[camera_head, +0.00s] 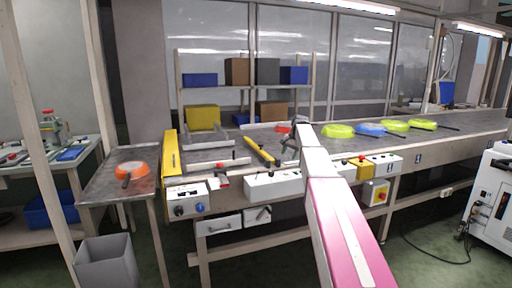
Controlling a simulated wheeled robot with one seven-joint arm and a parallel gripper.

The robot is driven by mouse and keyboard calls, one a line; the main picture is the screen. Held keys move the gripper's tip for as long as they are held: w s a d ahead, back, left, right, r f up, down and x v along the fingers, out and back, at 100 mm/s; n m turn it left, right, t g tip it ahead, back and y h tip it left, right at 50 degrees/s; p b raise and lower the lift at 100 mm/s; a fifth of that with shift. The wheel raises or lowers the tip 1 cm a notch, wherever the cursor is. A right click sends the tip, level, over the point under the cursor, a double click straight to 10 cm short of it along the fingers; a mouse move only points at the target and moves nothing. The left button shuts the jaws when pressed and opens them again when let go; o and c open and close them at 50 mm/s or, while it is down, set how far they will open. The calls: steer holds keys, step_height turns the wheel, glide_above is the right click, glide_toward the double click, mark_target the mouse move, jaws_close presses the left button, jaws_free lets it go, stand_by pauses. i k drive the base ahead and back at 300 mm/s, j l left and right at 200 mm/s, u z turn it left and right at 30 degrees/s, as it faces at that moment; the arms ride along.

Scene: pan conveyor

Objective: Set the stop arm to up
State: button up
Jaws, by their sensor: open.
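A yellow bar with a dark end (260,151) lies at a slant over the belt, left of my gripper; it looks like the stop arm, but I cannot be sure. Another yellow upright panel (171,153) stands at the belt's left end. My gripper (289,146) is a small dark shape at the end of my white and pink arm, over the conveyor and just right of the slanted bar. It is open, and I see nothing held in it. My arm hides part of the belt and front panel behind it.
Lime pans (338,131) and a blue pan (370,129) sit on the conveyor (460,128) at right. A red pan (282,128) is behind my gripper. An orange pan (131,170) lies on the left side table. Control boxes (188,199) line the front edge. A grey bin (105,262) stands below.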

mark_target(258, 148)
steer(key=i+j, duration=0.2)
steer(key=i, duration=0.25)
steer(key=i+j, duration=0.2)
steer(key=i, duration=0.25)
